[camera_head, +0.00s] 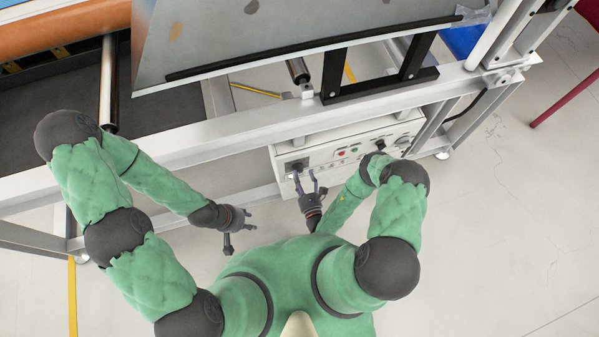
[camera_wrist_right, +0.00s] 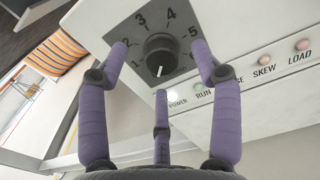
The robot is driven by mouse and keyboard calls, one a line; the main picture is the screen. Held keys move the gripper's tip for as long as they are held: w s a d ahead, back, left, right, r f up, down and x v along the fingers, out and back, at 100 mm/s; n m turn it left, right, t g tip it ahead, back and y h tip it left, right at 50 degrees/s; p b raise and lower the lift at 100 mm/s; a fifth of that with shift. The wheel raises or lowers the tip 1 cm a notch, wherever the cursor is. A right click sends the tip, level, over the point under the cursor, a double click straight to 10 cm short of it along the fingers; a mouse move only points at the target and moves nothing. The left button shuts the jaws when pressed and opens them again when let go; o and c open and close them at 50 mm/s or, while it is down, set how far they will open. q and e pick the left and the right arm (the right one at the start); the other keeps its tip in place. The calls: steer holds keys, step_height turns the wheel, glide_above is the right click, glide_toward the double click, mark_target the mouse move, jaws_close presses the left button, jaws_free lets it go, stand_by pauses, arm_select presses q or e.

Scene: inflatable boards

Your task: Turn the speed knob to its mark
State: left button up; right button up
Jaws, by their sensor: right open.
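I cannot make out a separate target mark. My right gripper (camera_wrist_right: 160,62) is open, with two fingers either side of the knob and a third below it, no contact visible. In the head view, the right gripper (camera_head: 305,180) is in front of the panel's left end. My left gripper (camera_head: 246,228) hangs empty with its fingers spread, left of the panel.
Right of the dial is a row of small lights (camera_wrist_right: 265,60) labelled RUN, SKEW and LOAD, with POWER nearer the dial. A white frame beam (camera_head: 235,137) runs above the panel. A large grey sheet (camera_head: 290,35) lies over the machine.

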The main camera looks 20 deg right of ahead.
mark_target(298, 169)
steer(key=shift+w, duration=1.4)
steer(key=c, duration=1.1)
steer(key=shift+r, duration=0.1)
